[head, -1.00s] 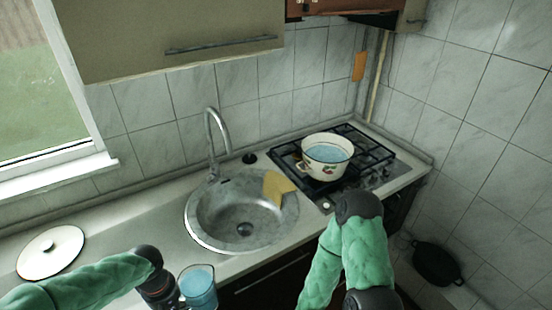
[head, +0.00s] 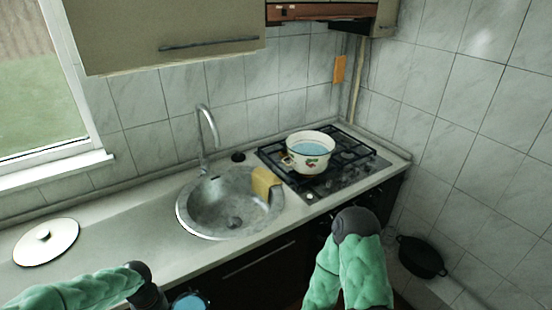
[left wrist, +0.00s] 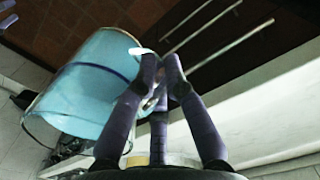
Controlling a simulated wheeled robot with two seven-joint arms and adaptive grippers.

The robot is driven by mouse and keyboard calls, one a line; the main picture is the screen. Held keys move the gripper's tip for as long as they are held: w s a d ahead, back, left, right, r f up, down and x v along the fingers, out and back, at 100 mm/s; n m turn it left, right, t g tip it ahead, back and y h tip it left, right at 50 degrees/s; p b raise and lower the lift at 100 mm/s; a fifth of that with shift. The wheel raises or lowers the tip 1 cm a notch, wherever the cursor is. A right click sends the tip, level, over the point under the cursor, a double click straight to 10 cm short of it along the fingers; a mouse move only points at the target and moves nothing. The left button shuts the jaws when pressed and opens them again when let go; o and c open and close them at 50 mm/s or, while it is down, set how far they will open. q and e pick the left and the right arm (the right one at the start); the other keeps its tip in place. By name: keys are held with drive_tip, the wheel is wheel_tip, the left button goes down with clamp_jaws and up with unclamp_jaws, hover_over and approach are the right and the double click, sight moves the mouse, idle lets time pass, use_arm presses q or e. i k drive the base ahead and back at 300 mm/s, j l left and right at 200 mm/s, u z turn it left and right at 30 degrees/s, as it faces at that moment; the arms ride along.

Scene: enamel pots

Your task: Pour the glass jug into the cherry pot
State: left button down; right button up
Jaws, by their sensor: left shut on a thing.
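The cherry pot (head: 311,164) is cream enamel with a cherry decal and stands upright on the hob. A light-blue surface shows inside it. The glass jug (head: 190,302) is mostly cut off at the bottom edge of the head view, beside my left gripper, in front of the counter. In the left wrist view the clear jug (left wrist: 75,100) holds blue liquid. My left gripper (left wrist: 160,68) is shut on its handle there. My right arm shows in the head view, but its gripper is out of frame.
A sink (head: 225,215) with a tap (head: 204,135) and a yellow cloth (head: 264,183) lies left of the hob (head: 345,170). A white lid (head: 45,242) lies on the counter at left. A black pot (head: 422,257) sits low at right. The counter between lid and sink is clear.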

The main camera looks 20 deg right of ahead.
sight(309, 153)
drive_tip(key=l+z, duration=0.15)
drive_tip(key=z, duration=0.2)
drive_tip(key=i+l+z, duration=0.1)
drive_tip(key=z, duration=0.25)
drive_tip(key=i+l+z, duration=0.25)
drive_tip(key=i, duration=0.2)
drive_tip(key=i+l+z, duration=0.2)
drive_tip(key=i, duration=0.3)
drive_tip(key=i+l, duration=0.3)
drive_tip(key=i, duration=0.15)
